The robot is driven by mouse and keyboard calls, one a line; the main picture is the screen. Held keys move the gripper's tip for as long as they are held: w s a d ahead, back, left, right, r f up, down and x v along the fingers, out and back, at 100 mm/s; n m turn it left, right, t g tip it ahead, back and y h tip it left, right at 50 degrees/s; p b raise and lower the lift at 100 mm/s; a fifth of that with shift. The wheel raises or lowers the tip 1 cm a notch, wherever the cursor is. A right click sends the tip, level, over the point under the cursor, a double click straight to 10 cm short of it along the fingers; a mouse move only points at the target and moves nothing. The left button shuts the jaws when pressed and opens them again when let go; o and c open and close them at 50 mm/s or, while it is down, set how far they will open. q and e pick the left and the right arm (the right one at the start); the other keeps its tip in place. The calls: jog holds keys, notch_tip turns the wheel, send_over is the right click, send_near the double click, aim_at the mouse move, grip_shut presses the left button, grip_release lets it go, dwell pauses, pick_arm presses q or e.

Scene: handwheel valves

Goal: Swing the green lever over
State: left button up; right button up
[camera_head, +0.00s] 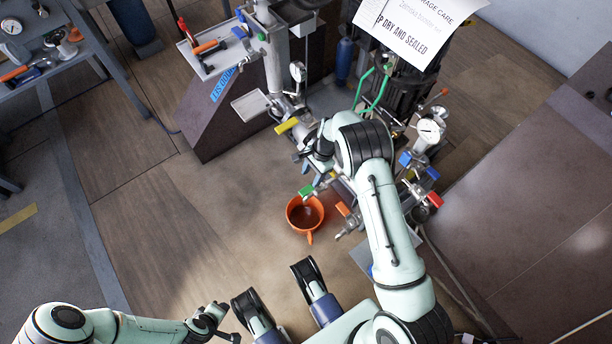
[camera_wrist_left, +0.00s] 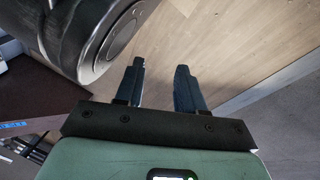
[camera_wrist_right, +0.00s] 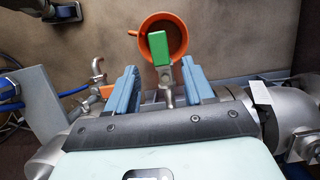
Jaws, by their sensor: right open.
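The green lever (camera_head: 306,191) sits on a small metal valve at the near end of the pipework. In the right wrist view its green handle (camera_wrist_right: 161,50) points away from me, just beyond the fingertips, with its metal stem between the fingers. My right gripper (camera_wrist_right: 161,76) is open, one finger on each side of the valve stem, with gaps showing. In the head view my right arm hides much of that gripper. My left gripper (camera_wrist_left: 158,72) is open and empty, over the wooden floor, well away from the lever.
Other valves with orange (camera_head: 343,209), yellow (camera_head: 287,126), blue (camera_head: 405,159) and red (camera_head: 434,199) handles are close by. A gauge (camera_head: 429,130) stands at right.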

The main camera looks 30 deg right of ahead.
aim_at(306, 190)
jog(key=b+x, duration=0.3)
jog(key=x, duration=0.5)
jog(key=shift+s+f+b, duration=0.1)
jog(key=shift+s+b, duration=0.05)
jog(key=shift+b, duration=0.2)
pick_arm(q)
jog(key=s+a+f+g, duration=0.1)
jog(key=s+f+g, duration=0.1)
jog(key=s+f, duration=0.3)
jog(key=shift+s+f+g, duration=0.25)
jog(key=shift+s+g, duration=0.15)
jog(key=shift+s, duration=0.75)
pick_arm(e)
jog(key=c, duration=0.8)
